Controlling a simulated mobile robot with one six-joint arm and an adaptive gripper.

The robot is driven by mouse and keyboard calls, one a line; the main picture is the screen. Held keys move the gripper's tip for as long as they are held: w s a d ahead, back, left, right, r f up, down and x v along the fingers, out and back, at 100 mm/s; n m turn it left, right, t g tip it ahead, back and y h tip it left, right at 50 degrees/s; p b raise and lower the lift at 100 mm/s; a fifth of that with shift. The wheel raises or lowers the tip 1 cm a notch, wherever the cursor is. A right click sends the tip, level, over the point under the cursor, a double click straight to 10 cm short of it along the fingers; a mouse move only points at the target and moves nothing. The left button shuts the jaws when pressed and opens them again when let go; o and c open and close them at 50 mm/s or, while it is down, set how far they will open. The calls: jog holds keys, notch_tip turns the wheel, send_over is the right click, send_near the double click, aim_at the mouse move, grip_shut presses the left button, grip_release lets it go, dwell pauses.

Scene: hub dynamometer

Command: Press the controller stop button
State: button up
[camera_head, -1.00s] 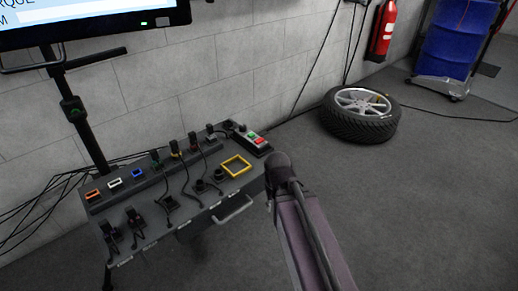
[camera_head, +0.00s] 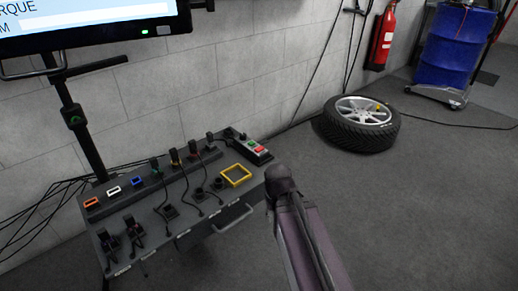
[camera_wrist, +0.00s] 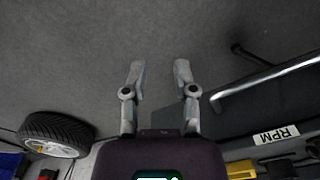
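The controller (camera_head: 243,143) is a small grey box at the back right corner of the sloped connector panel. It carries a green button (camera_head: 251,147) and a red stop button (camera_head: 259,150) in the head view. My arm stands just right of the panel in the head view, and my gripper's fingers cannot be made out there. In the wrist view my gripper (camera_wrist: 158,75) is open and empty, with its two fingers apart over grey floor. I cannot make out the stop button in the wrist view.
The panel has a front handle (camera_head: 233,219), which is right of my fingers in the wrist view (camera_wrist: 262,84), a yellow frame (camera_head: 236,176) and several cabled plugs. A monitor (camera_head: 90,18) hangs above. A wheel (camera_head: 361,124) lies by the wall. Floor right of my arm is clear.

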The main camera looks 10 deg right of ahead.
grip_shut()
dwell(1.0)
